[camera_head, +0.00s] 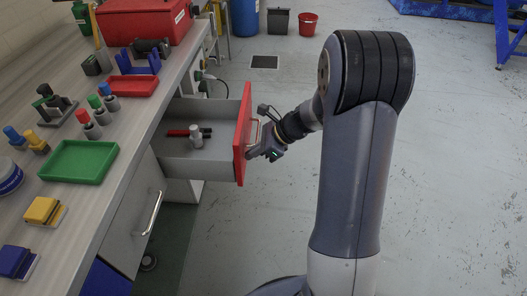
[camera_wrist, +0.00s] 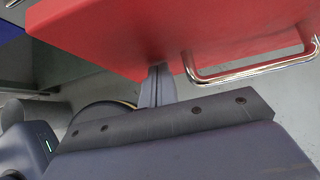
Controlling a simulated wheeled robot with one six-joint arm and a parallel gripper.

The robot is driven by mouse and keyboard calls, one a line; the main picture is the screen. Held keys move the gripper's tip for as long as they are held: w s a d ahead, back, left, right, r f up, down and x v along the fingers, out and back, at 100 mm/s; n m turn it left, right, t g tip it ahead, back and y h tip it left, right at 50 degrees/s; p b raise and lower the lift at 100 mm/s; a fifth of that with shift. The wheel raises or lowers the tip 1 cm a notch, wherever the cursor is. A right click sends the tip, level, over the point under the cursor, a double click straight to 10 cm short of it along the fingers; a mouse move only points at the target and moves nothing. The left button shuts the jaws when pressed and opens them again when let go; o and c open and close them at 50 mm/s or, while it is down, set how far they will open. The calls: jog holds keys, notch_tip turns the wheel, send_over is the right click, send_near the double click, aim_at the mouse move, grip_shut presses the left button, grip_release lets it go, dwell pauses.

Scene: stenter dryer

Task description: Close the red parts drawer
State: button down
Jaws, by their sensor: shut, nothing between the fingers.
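The red parts drawer (camera_head: 243,135) stands pulled out from the workbench, with a red front and grey inner walls. A hammer with a red handle and a grey cylindrical part lie inside it. My gripper (camera_head: 252,153) is at the outer face of the red front, near its metal handle. In the wrist view the red front (camera_wrist: 120,35) fills the top, and its chrome handle (camera_wrist: 255,70) is to the right of my gripper (camera_wrist: 157,70). The fingers are shut and empty, with their tips at the edge of the red front. I cannot tell whether they touch it.
The workbench top (camera_head: 125,130) carries a green tray (camera_head: 80,161), a red toolbox (camera_head: 145,20) and several small coloured parts. A cabinet door with a metal handle (camera_head: 150,213) is below, nearer me.

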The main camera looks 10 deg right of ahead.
jog(key=w+a+p, duration=0.1)
jog(key=w+a, duration=0.1)
jog(key=a, duration=0.5)
jog(key=w+a+p, duration=0.2)
jog(key=a, duration=0.6)
jog(key=w+a+p, duration=0.1)
jog(key=w+a, duration=0.2)
jog(key=a, duration=0.4)
jog(key=shift+w+a, duration=0.1)
jog(key=shift+a, duration=0.1)
jog(key=shift+a+r, duration=0.2)
jog(key=shift+w, duration=0.1)
jog(key=shift+d, duration=0.45)
jog(key=d, duration=0.1)
jog(key=s+d, duration=0.1)
jog(key=d, duration=0.1)
jog(key=shift+s+d, duration=0.15)
jog(key=shift+d, duration=0.1)
jog(key=p+v, duration=0.1)
jog(key=v, duration=0.8)
jog(key=shift+s+d+r, duration=0.2)
jog(key=shift+d, duration=0.1)
